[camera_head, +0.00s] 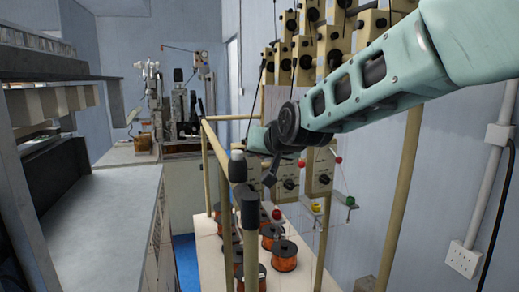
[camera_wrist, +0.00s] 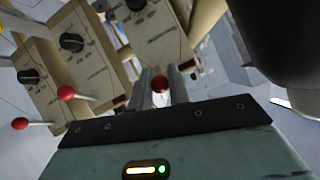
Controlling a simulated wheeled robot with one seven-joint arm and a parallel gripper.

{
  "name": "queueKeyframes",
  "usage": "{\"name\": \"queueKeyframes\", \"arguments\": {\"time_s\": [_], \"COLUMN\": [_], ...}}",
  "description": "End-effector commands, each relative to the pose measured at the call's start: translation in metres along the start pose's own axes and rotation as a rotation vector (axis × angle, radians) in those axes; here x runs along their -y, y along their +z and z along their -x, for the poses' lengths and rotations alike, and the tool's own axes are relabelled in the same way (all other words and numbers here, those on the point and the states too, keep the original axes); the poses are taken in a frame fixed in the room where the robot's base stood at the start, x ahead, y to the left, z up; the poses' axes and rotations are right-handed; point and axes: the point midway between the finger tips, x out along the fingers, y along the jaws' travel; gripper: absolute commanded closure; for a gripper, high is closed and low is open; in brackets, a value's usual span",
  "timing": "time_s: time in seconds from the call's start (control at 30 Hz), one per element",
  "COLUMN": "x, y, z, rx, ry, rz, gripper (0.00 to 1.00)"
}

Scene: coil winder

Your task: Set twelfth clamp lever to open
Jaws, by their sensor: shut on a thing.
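In the wrist view my gripper (camera_wrist: 161,88) has its two grey fingers on either side of a red ball knob (camera_wrist: 160,84), the end of a clamp lever. The fingers are shut on it. The lever's stem is mostly hidden by the fingers, and I cannot read its setting or number. Two other red-knobbed levers, a nearer one (camera_wrist: 20,124) and a farther one (camera_wrist: 66,92), stand to the left, apart from the fingers. In the head view my arm reaches in from the upper right to the tensioner units, and the fingertips there are too small to make out.
Cream tensioner boxes with black dials (camera_wrist: 72,42) crowd around the fingers. In the head view, beige frame posts (camera_head: 392,200) stand close to my arm. Copper wire spools (camera_head: 284,256) sit on the shelf below. A grey counter (camera_head: 105,225) is at left.

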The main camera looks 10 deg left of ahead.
Motion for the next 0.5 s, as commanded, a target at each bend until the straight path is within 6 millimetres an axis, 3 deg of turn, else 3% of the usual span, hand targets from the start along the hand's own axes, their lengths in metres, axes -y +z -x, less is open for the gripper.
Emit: {"name": "queueKeyframes", "arguments": {"time_s": [0.27, 0.3, 0.33, 0.5], "x": [-0.0003, -0.0003, -0.0003, -0.0002], "y": [-0.001, -0.0011, -0.0011, -0.0008], "z": [0.0001, 0.0001, 0.0001, 0.0001], "rx": [-0.002, -0.002, -0.002, -0.002], "ry": [0.0, 0.0, 0.0, 0.0], "rz": [-0.001, -0.001, -0.001, -0.001], "gripper": [1.0, 0.73, 0.65, 0.62]}}
